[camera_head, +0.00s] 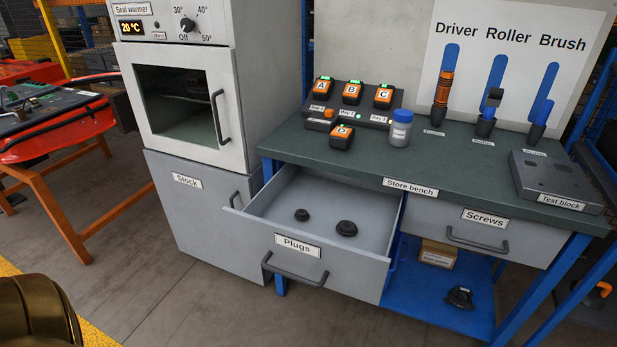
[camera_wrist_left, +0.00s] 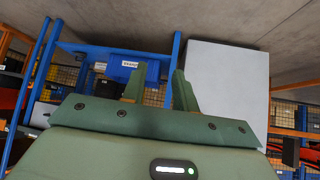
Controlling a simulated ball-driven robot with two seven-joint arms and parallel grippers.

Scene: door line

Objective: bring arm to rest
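My left gripper (camera_wrist_left: 160,82) shows in the left wrist view. Its two green fingers stand apart with nothing between them. Behind it are a blue frame, a pale grey panel and a concrete surface, and it touches none of them. The head view does not show the left gripper's fingers. My right gripper is in neither view.
In the head view the Plugs drawer (camera_head: 272,274) stands pulled out, with two dark plugs inside. The store bench (camera_head: 410,170) holds orange batteries, a jar and a tool board. The seal warmer's door (camera_head: 188,110) is shut. An orange-legged stand (camera_head: 47,211) is left.

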